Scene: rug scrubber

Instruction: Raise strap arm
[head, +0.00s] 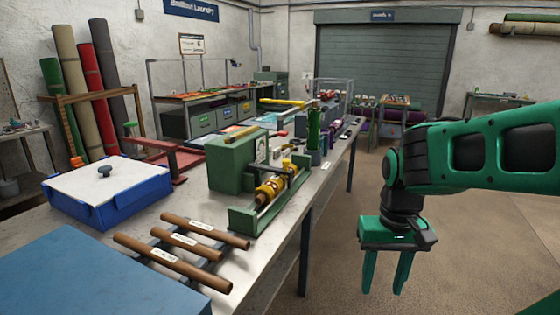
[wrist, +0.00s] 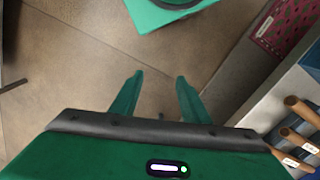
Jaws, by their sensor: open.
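No part in view is labelled as the strap arm, and I cannot tell for certain which it is. A green machine (head: 232,163) stands on the workbench, with a brass-coloured roller (head: 272,190) in a green frame at its front. A dark red bracket (head: 165,150) with a raised horizontal bar stands behind the blue box. A yellow bar (head: 282,102) lies farther back along the bench. My gripper (head: 384,288) hangs to the right of the bench, over the floor, fingers down and apart. It is open and empty, also in the wrist view (wrist: 159,82), touching nothing.
The bench (head: 262,285) runs from the near left to the back. Brown rolls (head: 180,243) with labels lie on a rack near its front edge. A blue box with a white lid (head: 110,190) stands at the left. Floor (head: 335,235) right of the bench is clear.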

